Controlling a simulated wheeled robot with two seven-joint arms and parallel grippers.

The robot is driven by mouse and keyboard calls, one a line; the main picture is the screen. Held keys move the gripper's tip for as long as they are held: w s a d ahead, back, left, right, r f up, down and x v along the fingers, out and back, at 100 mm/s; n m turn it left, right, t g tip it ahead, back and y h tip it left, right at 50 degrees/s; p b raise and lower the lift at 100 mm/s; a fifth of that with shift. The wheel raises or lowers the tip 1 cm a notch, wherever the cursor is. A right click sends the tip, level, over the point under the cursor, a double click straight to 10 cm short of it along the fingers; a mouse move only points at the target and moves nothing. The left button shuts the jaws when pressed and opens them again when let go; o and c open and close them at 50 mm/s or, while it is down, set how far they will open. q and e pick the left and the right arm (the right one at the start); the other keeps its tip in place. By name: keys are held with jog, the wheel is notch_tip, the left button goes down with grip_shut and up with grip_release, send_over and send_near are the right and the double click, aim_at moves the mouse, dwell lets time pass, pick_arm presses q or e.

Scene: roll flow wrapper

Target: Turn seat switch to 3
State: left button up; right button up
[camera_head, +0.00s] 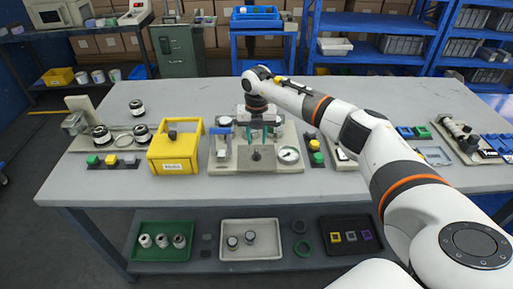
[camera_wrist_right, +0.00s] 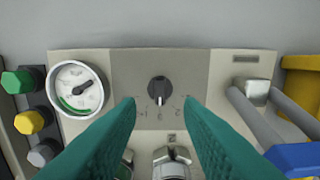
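The seat switch is a black rotary knob (camera_wrist_right: 159,88) on a grey plate of the beige machine base (camera_head: 222,168). In the wrist view its white pointer line points down, toward the middle of several small marks; the middle mark looks like a 3, but the marks are hard to read. In the head view the knob (camera_head: 256,155) is at the front centre of the base. My right gripper (camera_head: 263,134) is above the machine, behind the knob. Its teal fingers (camera_wrist_right: 161,103) are spread with nothing between them, apart from the knob. My left gripper is out of view.
A round gauge (camera_wrist_right: 76,89) and coloured buttons (camera_wrist_right: 33,121) flank the knob. A metal fixture with a blue part (camera_head: 223,135) stands on the base, and a yellow box (camera_head: 175,155) beside it. The table front (camera_head: 255,187) is clear.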

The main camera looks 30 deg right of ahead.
aim_at(256, 152)
notch_tip(256, 152, up, 6)
jog(key=shift+r+b, duration=0.2)
jog(key=shift+b, duration=0.2)
jog(key=shift+a+f, duration=0.1)
